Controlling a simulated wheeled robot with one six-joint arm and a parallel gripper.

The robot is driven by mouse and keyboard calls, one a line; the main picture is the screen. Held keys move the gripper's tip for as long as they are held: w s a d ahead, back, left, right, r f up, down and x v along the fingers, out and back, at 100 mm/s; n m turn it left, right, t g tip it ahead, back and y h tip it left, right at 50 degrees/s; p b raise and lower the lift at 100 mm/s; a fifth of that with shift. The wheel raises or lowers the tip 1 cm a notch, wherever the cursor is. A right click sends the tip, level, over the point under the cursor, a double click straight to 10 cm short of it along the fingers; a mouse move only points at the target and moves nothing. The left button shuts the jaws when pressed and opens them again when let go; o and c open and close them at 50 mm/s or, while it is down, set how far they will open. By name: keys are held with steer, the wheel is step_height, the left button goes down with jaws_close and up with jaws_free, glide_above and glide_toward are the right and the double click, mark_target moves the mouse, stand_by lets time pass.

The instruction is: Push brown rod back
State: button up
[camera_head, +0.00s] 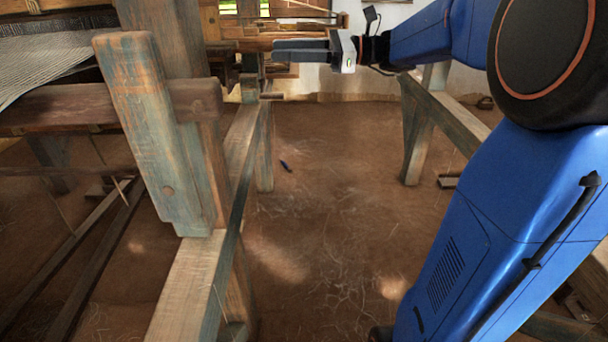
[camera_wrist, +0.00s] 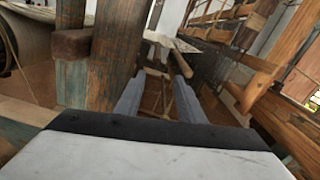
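My gripper (camera_head: 275,51) reaches left from the blue arm at the top middle of the head view, level with the loom's wooden beams. Its two grey fingers also show in the wrist view (camera_wrist: 158,84), apart, with a gap and nothing clearly held between them. A brown rod-like piece (camera_wrist: 186,63) lies just beyond the fingertips in the wrist view; I cannot tell if they touch it. Brown wooden bars (camera_head: 310,20) lie behind the gripper in the head view. I cannot tell for certain which piece is the task's rod.
A thick weathered post (camera_head: 150,130) stands at left on a long wooden rail (camera_head: 205,265). Grey woven cloth (camera_head: 40,62) is at upper left. Another wooden frame (camera_head: 415,140) stands at right. The brown floor (camera_head: 325,200) between them is mostly clear, with a small dark blue item (camera_head: 285,166).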

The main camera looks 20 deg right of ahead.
steer(key=s+a+f+n+g+h, duration=0.1)
steer(key=s+f+n+h, duration=0.3)
steer(key=s+f, duration=0.5)
steer(key=s+a+f+n+g+h, duration=0.2)
steer(key=s+f+n+h, duration=0.3)
steer(key=s+f, duration=0.5)
steer(key=shift+s+a+f+n+g+h, duration=0.2)
steer(key=shift+s+f+n+g+h, duration=0.15)
steer(key=shift+f, duration=0.3)
steer(key=shift+w, duration=0.1)
steer(key=m+t+y, duration=0.4)
steer(key=m+y, duration=0.6)
glide_toward(216, 53)
steer(key=x, duration=0.6)
steer(key=w+x, duration=0.1)
steer(key=x, duration=0.3)
steer(key=shift+d, duration=0.1)
